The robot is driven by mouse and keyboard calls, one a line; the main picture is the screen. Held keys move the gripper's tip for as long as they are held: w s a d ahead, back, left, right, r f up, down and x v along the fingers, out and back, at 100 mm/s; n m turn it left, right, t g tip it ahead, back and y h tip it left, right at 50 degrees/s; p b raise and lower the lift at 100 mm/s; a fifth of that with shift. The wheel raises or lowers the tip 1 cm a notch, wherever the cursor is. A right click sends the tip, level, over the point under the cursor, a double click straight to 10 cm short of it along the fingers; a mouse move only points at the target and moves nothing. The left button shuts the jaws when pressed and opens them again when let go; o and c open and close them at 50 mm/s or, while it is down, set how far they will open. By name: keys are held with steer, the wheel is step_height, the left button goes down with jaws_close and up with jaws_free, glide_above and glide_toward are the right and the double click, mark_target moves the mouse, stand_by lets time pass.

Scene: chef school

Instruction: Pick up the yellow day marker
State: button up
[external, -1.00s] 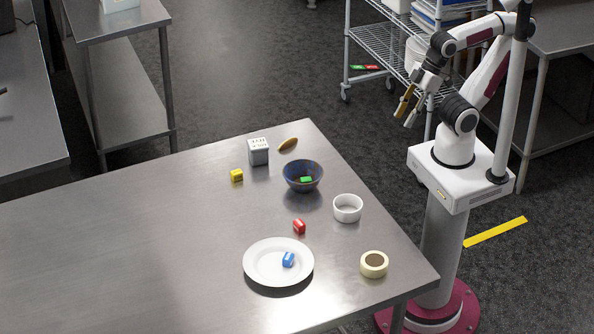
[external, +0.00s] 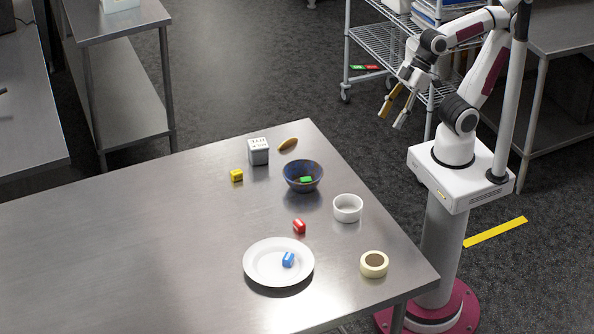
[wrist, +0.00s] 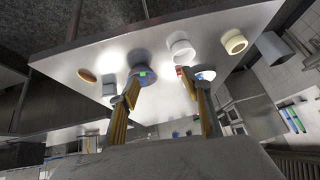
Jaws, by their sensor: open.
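The yellow day marker (external: 236,175) is a small yellow block lying on the steel table (external: 120,240), left of the grey cube-shaped timer (external: 258,152). I cannot make the marker out in the wrist view. My gripper (external: 394,115) is open and empty, high in the air beyond the table's right edge, well apart from the marker. In the wrist view its two yellowish fingers (wrist: 165,105) are spread, with the tabletop in front of them.
A blue bowl (external: 303,184) holds a green block (external: 306,180). A white ramekin (external: 347,208), a red block (external: 299,226), a white plate (external: 262,276) with a blue block (external: 288,260), a tape roll (external: 374,264) and a brown oval object (external: 288,144) are also there. The table's left part is clear.

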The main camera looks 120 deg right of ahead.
steer(key=w+a+r+t+y, duration=0.1)
steer(key=w+a+r, duration=0.15)
steer(key=w, duration=0.35)
steer(key=w+a+r+t, duration=0.1)
steer(key=w+r+t, duration=0.1)
steer(key=w+r, duration=0.35)
steer(key=w+d+r+m+t+h, duration=0.1)
steer(key=w+d+m+t+h, duration=0.15)
steer(key=w, duration=1.05)
steer(key=w+d+r+m+t+h, duration=0.1)
steer(key=w+d+m+t, duration=0.15)
steer(key=w, duration=1.15)
steer(key=m+g+h, duration=0.9)
steer(key=g+h, duration=0.1)
steer(key=h, duration=0.1)
glide_above(238, 175)
steer(key=s+a, duration=0.3)
steer(key=a, duration=0.2)
steer(key=shift+y, duration=0.25)
step_height(238, 175, down, 26)
steer(key=shift+d+f, duration=0.1)
steer(key=shift+s+f, duration=0.25)
steer(key=shift+f, duration=0.3)
